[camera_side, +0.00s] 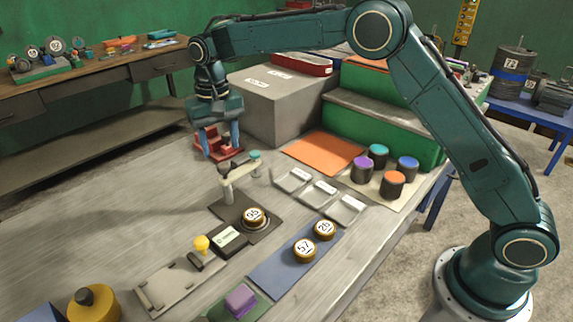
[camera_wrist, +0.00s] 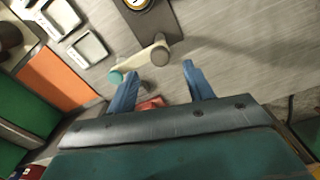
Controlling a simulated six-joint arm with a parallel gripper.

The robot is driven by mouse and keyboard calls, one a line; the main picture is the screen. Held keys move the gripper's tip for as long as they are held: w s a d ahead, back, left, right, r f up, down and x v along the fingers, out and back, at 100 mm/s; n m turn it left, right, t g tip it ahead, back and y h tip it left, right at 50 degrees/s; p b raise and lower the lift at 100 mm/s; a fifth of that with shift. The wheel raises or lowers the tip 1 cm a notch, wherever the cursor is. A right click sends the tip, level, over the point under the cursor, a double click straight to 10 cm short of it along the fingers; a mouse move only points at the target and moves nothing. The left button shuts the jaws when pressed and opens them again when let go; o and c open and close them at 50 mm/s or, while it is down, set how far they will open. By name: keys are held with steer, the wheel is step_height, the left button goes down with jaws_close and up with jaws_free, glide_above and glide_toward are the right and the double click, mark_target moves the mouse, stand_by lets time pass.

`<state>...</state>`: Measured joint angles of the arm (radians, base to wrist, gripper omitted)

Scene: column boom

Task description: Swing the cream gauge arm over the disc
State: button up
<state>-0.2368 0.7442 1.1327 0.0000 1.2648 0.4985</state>
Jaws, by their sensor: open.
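The cream gauge arm (camera_side: 240,171) sits on a short post at the edge of a dark plate (camera_side: 228,209). It points away from the numbered disc (camera_side: 254,215), toward the back right, with a teal knob (camera_side: 255,156) at its free end. The disc lies on the plate, clear of the arm. In the wrist view the gauge arm (camera_wrist: 141,62) lies just beyond my fingertips, its teal knob (camera_wrist: 115,77) near the left finger and the disc (camera_wrist: 137,4) cut off at the top. My gripper (camera_side: 221,150) is open and empty, pointing down beside the arm; it also shows in the wrist view (camera_wrist: 159,73).
A red object (camera_side: 217,147) stands behind my gripper, near a grey box (camera_side: 275,105). White trays (camera_side: 318,193) and several dark jars with coloured lids lie right. Two more discs sit on a blue mat (camera_side: 280,265). The table's left part is bare.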

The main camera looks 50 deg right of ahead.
mark_target(223, 165)
steer(key=shift+f, duration=2.75)
steer(key=shift+c, duration=0.4)
jaws_close()
